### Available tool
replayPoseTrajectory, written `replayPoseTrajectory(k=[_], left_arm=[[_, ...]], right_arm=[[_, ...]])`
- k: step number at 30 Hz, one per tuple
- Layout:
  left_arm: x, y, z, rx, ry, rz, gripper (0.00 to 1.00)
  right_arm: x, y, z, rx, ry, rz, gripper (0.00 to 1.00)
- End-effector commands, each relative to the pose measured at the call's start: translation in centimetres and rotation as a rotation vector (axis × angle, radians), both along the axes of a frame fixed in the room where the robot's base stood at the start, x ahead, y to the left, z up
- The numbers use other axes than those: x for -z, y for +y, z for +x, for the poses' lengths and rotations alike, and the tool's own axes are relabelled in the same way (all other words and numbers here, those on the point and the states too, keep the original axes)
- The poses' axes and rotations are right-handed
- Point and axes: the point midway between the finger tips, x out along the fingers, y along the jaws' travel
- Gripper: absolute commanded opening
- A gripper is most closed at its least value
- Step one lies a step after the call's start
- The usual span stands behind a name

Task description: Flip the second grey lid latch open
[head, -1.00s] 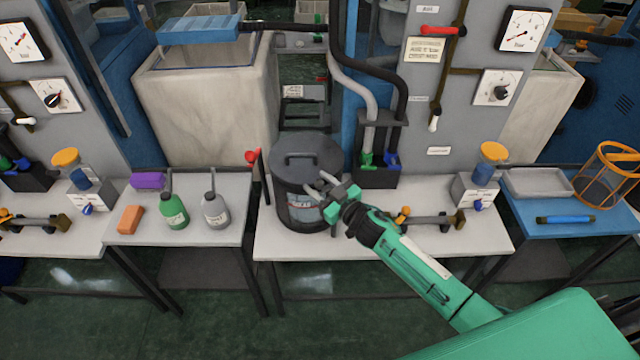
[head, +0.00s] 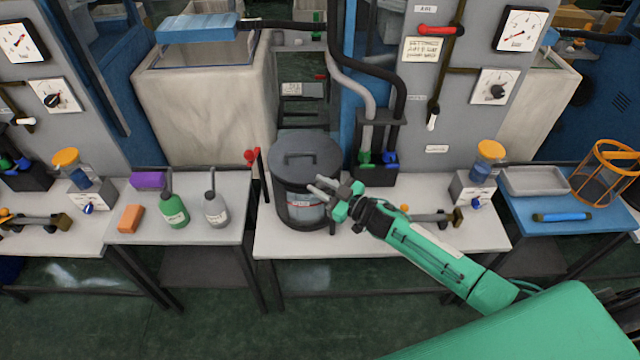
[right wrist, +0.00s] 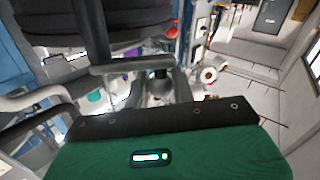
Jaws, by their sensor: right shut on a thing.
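A dark grey lidded drum (head: 305,170) stands on the middle white table. My right gripper (head: 322,187) is at the drum's right side, just below the lid rim, with its fingers pointing left. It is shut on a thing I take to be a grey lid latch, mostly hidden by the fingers. In the right wrist view a dark grey bar (right wrist: 130,66) crosses in front of the gripper, below the drum's dark ribbed side (right wrist: 95,22). I cannot tell how far the latch is turned. My left gripper is out of view.
A green bottle (head: 173,212) and a grey bottle (head: 215,208) stand on the table to the left. A red-handled lever (head: 252,157) is close to the drum's left. Hoses with green and blue couplings (head: 378,158) are behind on the right.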

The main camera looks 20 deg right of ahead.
Motion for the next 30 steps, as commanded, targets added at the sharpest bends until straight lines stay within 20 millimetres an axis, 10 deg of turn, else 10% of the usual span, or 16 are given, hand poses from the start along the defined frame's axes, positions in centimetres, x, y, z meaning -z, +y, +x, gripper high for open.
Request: replayPoseTrajectory(k=[7,8,10,22,30], left_arm=[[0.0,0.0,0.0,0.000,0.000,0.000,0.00],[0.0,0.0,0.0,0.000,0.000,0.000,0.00],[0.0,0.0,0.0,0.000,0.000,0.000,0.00],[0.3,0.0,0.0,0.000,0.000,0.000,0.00],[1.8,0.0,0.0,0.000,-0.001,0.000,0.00]], right_arm=[[0.0,0.0,0.0,0.000,0.000,0.000,0.02],[0.0,0.0,0.0,0.000,0.000,0.000,0.31],[0.0,0.0,0.0,0.000,0.000,0.000,0.44],[0.2,-0.5,-0.6,0.001,0.001,0.000,0.45],[0.5,-3.2,-4.5,0.000,0.001,-0.003,0.45]])
